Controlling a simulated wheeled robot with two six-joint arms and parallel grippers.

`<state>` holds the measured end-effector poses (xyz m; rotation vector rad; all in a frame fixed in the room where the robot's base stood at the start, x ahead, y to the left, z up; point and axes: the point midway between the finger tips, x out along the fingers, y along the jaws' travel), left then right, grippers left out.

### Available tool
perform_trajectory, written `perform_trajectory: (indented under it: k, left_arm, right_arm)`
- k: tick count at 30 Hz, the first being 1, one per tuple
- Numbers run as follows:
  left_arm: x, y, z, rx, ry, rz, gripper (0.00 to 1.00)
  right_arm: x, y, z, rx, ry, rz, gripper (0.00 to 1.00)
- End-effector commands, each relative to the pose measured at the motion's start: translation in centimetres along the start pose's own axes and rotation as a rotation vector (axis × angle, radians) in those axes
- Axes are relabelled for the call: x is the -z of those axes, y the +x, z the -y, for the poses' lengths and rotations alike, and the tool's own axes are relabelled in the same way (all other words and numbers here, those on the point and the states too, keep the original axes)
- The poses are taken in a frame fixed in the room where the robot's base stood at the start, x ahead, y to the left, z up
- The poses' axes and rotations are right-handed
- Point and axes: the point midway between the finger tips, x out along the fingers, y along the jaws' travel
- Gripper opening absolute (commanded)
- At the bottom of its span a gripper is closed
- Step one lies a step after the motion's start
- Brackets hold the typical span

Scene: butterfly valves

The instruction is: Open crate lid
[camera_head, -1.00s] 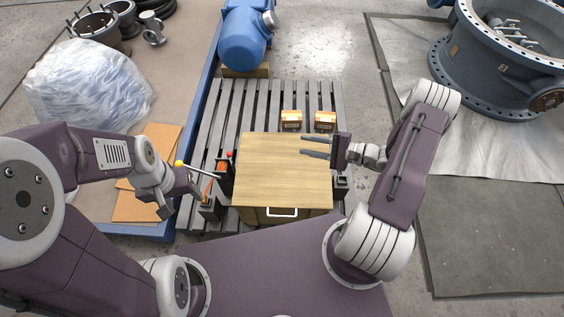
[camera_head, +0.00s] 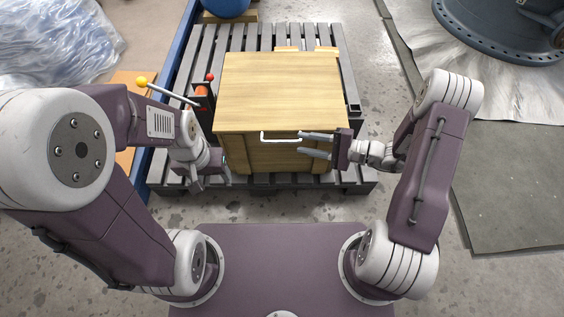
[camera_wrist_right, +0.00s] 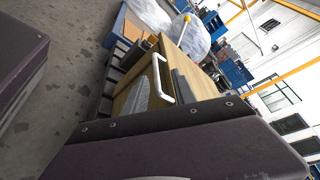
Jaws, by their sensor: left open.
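The wooden crate has a flat light-brown lid (camera_head: 282,88), which lies closed on its box (camera_head: 245,155). A white bar handle (camera_head: 281,136) sits on the crate's front near the lid edge. The handle also shows in the right wrist view (camera_wrist_right: 163,80). My right gripper (camera_head: 301,143) is open, its two fingers apart and pointing left in front of the crate. Its upper fingertip overlaps the handle's right end in the head view; I cannot tell if they touch. My left gripper (camera_head: 211,183) is open and empty, low at the crate's front left corner.
The crate stands on a grey slatted pallet (camera_head: 360,178). A dark clamp-like device (camera_head: 200,104) with a red knob and a yellow-tipped lever (camera_head: 142,81) stand close to its left. The floor in front is clear.

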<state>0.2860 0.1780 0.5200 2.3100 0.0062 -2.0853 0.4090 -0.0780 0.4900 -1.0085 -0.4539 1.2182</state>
Motion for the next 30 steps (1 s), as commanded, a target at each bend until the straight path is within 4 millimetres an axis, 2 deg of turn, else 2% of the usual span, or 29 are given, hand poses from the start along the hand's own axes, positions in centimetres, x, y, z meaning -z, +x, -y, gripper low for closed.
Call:
perform_trajectory:
  k: [1, 9, 18, 21, 24, 30]
  left_arm:
    - [-0.1, 1.3, 0.0, 0.0, 0.0, -0.001, 0.62]
    - [-0.1, 1.5, 0.0, 0.0, 0.0, -0.001, 0.62]
    - [-0.5, 4.6, 0.1, 0.0, 0.0, -0.001, 0.62]
    - [-0.5, 5.2, 0.1, 0.0, 0.0, -0.001, 0.62]
    - [-0.5, 5.5, 0.1, 0.0, 0.0, -0.001, 0.62]
    - [-0.5, 5.4, 0.1, 0.0, 0.0, -0.001, 0.62]
  right_arm:
    - [0.5, 0.5, -1.1, -0.004, -0.004, 0.006, 0.32]
    - [0.4, 1.2, -1.1, -0.007, -0.005, 0.012, 0.32]
    - [0.4, 7.2, -1.5, -0.01, -0.007, 0.014, 0.32]
    - [0.3, 8.6, -1.4, -0.009, -0.006, 0.013, 0.32]
    - [0.3, 9.4, -1.2, -0.008, -0.005, 0.011, 0.32]
    - [0.2, 9.7, -1.0, -0.007, -0.004, 0.009, 0.32]
